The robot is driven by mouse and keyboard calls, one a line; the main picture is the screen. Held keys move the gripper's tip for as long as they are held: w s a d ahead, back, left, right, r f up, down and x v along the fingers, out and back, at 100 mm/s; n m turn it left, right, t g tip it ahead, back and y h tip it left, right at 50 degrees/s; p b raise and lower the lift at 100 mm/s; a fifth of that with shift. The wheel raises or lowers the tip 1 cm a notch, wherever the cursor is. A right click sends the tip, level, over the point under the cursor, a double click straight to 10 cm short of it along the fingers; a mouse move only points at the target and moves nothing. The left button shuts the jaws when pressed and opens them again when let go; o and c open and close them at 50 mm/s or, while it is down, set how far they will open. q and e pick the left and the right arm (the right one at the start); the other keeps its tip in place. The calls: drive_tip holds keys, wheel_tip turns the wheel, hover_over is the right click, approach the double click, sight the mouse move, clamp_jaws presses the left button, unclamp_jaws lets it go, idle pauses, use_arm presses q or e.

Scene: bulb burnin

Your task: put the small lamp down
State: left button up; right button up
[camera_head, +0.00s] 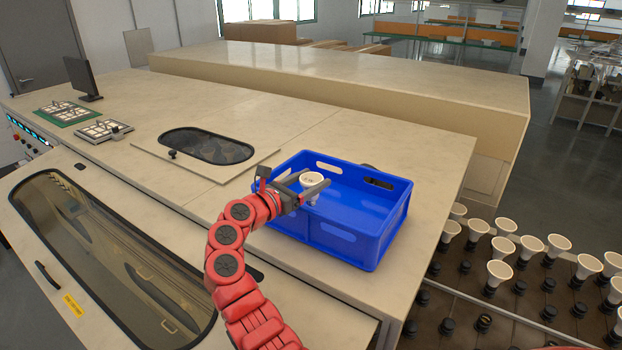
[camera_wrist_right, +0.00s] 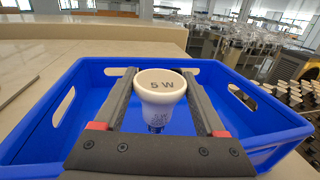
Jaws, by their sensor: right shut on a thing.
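The small lamp (camera_head: 311,181) is white with a round top. In the right wrist view the lamp (camera_wrist_right: 160,90) shows "5 W" on its top face and stands upright between the fingers. My right gripper (camera_head: 314,187) is shut on the lamp, over the blue crate (camera_head: 335,245). The crate also fills much of the right wrist view (camera_wrist_right: 40,131). I cannot tell whether the lamp's lower end touches the crate floor. My left gripper is not in view.
The crate stands near the right edge of the pale bench (camera_head: 440,150). A dark oval window (camera_head: 206,146) lies left of it. Several white lamps (camera_head: 498,272) stand in rows at the lower right. A monitor (camera_head: 82,77) stands at the far left.

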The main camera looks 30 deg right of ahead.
drive_tip(key=shift+f, duration=0.1)
drive_tip(key=shift+f+p, duration=0.3)
drive_tip(key=shift+f, duration=0.2)
drive_tip(key=o, duration=1.3)
drive_tip(key=shift+r+b, duration=0.35)
drive_tip(key=b+v, duration=0.2)
drive_tip(key=v, duration=0.4)
drive_tip(key=b+v, duration=0.3)
drive_tip(key=v, duration=0.3)
drive_tip(key=shift+r, duration=0.25)
